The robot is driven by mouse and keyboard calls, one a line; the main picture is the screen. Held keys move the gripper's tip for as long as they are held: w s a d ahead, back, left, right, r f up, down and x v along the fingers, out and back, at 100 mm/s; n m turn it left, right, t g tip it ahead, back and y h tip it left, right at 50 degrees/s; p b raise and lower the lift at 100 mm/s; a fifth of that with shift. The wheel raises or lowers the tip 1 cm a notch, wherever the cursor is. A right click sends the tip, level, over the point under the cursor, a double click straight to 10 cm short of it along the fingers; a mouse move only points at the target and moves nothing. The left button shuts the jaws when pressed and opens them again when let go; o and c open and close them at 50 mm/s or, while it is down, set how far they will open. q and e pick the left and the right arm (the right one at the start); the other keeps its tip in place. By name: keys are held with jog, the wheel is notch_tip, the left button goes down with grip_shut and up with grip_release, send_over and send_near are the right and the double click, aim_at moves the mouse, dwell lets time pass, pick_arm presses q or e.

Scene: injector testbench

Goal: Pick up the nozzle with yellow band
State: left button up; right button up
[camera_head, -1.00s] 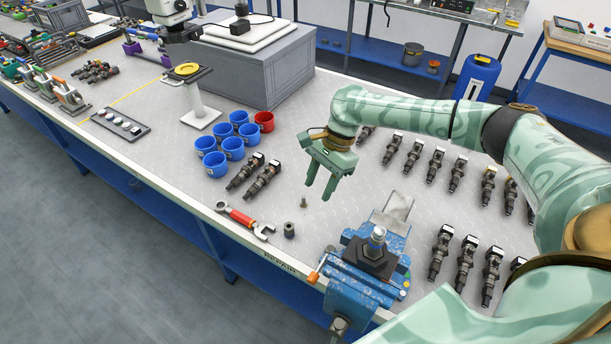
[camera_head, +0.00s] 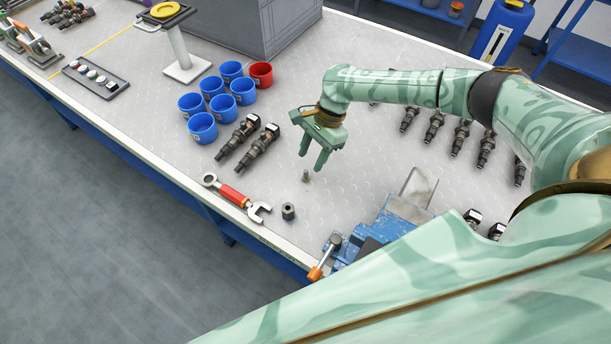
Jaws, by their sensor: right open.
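A small upright metal part (camera_head: 306,176), which looks like the nozzle, stands on the bench. It is too small for me to make out a yellow band. My right gripper (camera_head: 312,162) is open and points down just above and behind this part, with nothing between its fingers. A gap to the part seems to show, but its exact height is hard to tell. My left gripper is out of view.
A dark cylindrical nut (camera_head: 288,211) and a red-handled wrench (camera_head: 236,195) lie in front. A blue vise (camera_head: 372,230) stands to the right, partly hidden by my arm. Two injectors (camera_head: 258,149) and several blue cups (camera_head: 203,127) are to the left.

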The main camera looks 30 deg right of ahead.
aim_at(307, 170)
jog(key=shift+s+a+f, duration=0.15)
jog(key=shift+a+f, duration=0.1)
jog(key=shift+f, duration=0.2)
jog(key=b+x, duration=0.1)
jog(key=x, duration=0.3)
jog(key=shift+s+a+f, duration=0.1)
jog(key=shift+s+f, duration=0.05)
jog(key=shift+f, duration=0.2)
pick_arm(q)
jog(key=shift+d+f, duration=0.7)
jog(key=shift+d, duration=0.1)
pick_arm(e)
jog(key=shift+r, duration=0.1)
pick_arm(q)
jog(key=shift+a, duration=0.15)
pick_arm(e)
grip_shut()
